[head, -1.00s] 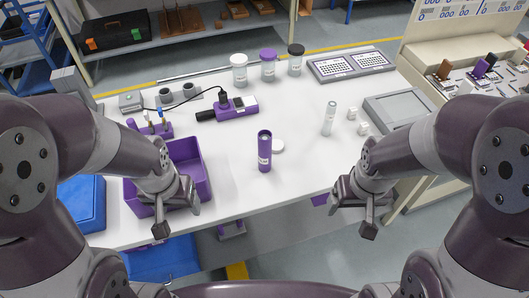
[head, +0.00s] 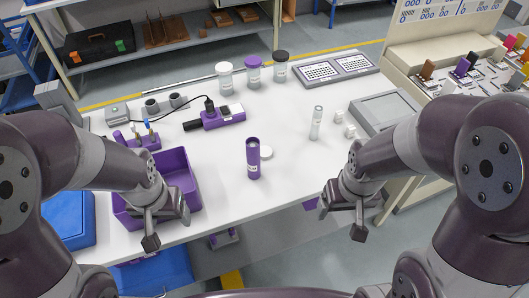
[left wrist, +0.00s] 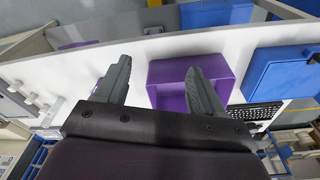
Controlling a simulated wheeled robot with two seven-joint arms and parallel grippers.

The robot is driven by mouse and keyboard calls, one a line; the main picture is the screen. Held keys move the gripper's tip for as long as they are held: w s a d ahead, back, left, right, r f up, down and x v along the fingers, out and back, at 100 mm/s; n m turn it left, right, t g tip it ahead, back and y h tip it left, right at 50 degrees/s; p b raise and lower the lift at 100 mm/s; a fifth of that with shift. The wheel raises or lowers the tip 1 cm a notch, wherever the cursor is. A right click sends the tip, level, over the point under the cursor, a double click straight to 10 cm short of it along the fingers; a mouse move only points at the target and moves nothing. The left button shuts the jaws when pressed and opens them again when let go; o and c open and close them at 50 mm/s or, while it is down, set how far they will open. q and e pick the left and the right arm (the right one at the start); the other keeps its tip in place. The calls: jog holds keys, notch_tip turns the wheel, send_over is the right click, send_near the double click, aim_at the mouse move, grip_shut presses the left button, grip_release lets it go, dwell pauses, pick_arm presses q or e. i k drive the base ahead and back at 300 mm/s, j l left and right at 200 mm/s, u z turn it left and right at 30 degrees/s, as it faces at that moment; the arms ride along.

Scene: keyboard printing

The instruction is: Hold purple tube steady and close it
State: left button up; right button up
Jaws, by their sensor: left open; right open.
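The purple tube (head: 253,158) stands upright and uncapped on the white table, near its front middle. A round white lid (head: 266,153) lies flat on the table just right of and behind it. My left gripper (head: 152,228) is open and empty at the table's front edge, near the purple bin; its two spread fingers show in the left wrist view (left wrist: 160,82). My right gripper (head: 358,222) is open and empty, right of the tube and off the front edge. Neither gripper touches the tube.
The purple bin (head: 184,162) stands left of the tube. A purple handheld device (head: 222,117) and several jars, including a purple-lidded one (head: 253,74), are behind. A clear tube (head: 316,124) and small white caps (head: 350,131) are to the right. Table around the tube is clear.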

aim_at(253, 153)
jog(key=l+u, duration=0.1)
jog(key=u, duration=0.35)
jog(key=l+u, duration=0.1)
jog(key=u, duration=0.4)
jog(key=i+l+u, duration=0.1)
jog(key=u, duration=0.35)
jog(key=l+u, duration=0.15)
jog(key=u, duration=0.35)
jog(key=k+l+u, duration=0.2)
jog(key=l, duration=0.25)
jog(key=k+l+u, duration=0.2)
jog(key=l, duration=0.2)
jog(key=k+l+u, duration=0.2)
jog(key=l, duration=0.2)
jog(key=k+l+u, duration=0.2)
jog(key=l, duration=0.2)
jog(key=i, duration=0.1)
